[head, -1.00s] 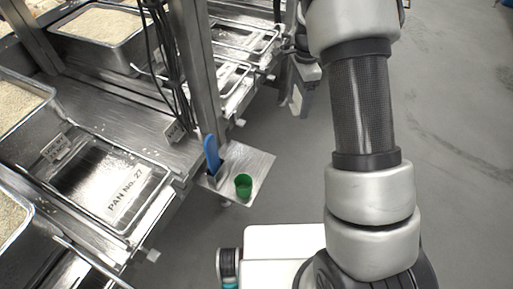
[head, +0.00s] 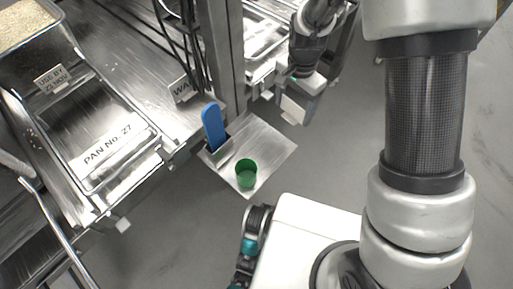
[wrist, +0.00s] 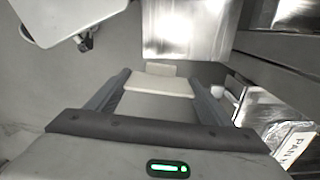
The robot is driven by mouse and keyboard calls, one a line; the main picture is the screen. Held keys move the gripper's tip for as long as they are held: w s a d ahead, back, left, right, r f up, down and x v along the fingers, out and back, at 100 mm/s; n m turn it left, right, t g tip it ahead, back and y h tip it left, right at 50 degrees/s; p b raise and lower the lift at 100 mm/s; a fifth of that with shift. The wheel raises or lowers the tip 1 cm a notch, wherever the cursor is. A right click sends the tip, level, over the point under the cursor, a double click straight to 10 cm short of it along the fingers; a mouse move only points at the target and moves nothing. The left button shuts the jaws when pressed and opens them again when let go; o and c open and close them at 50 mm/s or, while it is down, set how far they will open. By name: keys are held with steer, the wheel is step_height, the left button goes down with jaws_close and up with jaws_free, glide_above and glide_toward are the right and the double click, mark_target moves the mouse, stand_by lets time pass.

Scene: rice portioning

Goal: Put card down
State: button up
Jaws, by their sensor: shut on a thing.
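My gripper (head: 300,92) hangs beside the metal rack in the head view, above the grey floor. It is shut on a pale card (head: 293,109), which hangs tilted below the fingers. In the wrist view the card (wrist: 160,82) sits between the two dark fingers of my gripper (wrist: 162,88). The card's printed face, if any, cannot be read. It touches no surface that I can see.
A small metal shelf (head: 270,147) juts from the rack, bearing a green cup (head: 246,173) and a blue-handled tool (head: 212,125). A pan labelled PAN No. 27 (head: 72,112), a USE BY card (head: 52,78) and another card (head: 181,89) stand left. Floor (head: 345,150) is clear.

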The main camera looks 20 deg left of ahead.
steer(key=shift+n, duration=0.5)
steer(key=shift+s+a+f+b, duration=0.35)
steer(key=shift+f+b, duration=0.2)
steer(key=shift+f, duration=1.35)
steer(key=shift+s+a+f+b, duration=0.25)
steer(key=shift+f+b, duration=0.25)
steer(key=shift+f, duration=1.4)
steer(key=shift+s+a+f+b, duration=0.25)
steer(key=shift+s+f+b, duration=0.25)
steer(key=shift+f, duration=1.4)
steer(key=shift+w+f, duration=0.1)
steer(key=shift+f, duration=0.2)
steer(key=o, duration=1)
steer(key=shift+r, duration=0.1)
steer(key=shift+r, duration=0.1)
step_height(320, 180, up, 12)
steer(key=p, duration=0.3)
steer(key=shift+r, duration=0.2)
